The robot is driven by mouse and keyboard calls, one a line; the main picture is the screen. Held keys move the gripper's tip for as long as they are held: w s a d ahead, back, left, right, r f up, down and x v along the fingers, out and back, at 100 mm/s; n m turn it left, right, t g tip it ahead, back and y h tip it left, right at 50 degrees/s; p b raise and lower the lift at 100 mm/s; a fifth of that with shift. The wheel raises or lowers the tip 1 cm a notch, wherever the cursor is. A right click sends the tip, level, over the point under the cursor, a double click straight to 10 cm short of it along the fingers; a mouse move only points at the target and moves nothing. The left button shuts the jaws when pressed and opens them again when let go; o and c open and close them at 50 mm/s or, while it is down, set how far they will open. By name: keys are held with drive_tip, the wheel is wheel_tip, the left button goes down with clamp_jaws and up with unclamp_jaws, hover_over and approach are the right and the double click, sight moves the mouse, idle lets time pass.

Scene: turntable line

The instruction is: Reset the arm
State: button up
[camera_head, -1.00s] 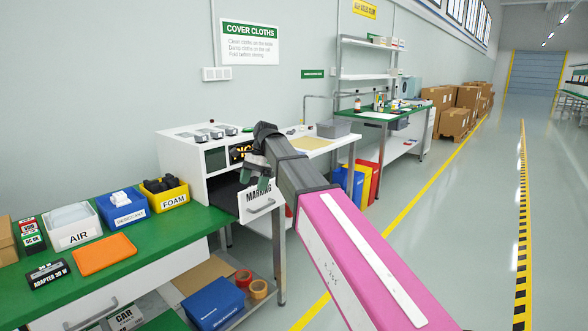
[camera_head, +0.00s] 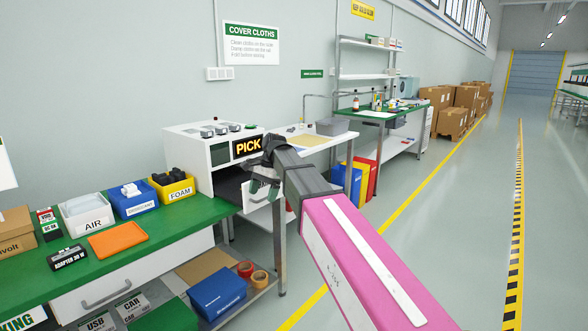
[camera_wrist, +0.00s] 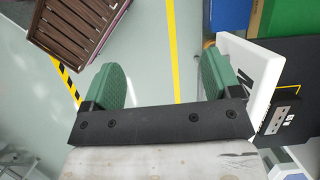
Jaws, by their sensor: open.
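My arm reaches in from the lower right in the head view, and my gripper (camera_head: 264,187) is at its far end, in front of a white cabinet's lower opening. In the wrist view my gripper (camera_wrist: 163,82) shows two green fingers spread wide, with only floor between them. The cabinet's white front panel with a handle (camera_head: 262,202) is partly hidden behind the gripper. In the wrist view a white lettered panel (camera_wrist: 247,68) lies close beside the right finger; I cannot tell whether they touch.
The white cabinet (camera_head: 204,158) carries a lit PICK display (camera_head: 248,146). The green bench (camera_head: 190,222) at left holds the AIR, DESICCANT and FOAM bins and an orange tray (camera_head: 117,240). A slatted brown crate (camera_wrist: 80,28) shows in the wrist view. Open floor (camera_head: 450,230) lies at right.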

drive_tip(key=s+d+f+n+t+h, duration=0.1)
drive_tip(key=s+d+f, duration=0.4)
drive_tip(key=d+f, duration=0.5)
drive_tip(key=s+d+f+n+t+h, duration=0.1)
drive_tip(key=s+d+f+n, duration=0.3)
drive_tip(key=d+f, duration=0.6)
drive_tip(key=s+d+f+n+t+h, duration=0.1)
drive_tip(key=s+d+f, duration=0.4)
drive_tip(key=d+f, duration=0.5)
drive_tip(key=shift+s+f+n, duration=0.3)
drive_tip(key=shift+s+n, duration=0.05)
drive_tip(key=shift+n, duration=0.45)
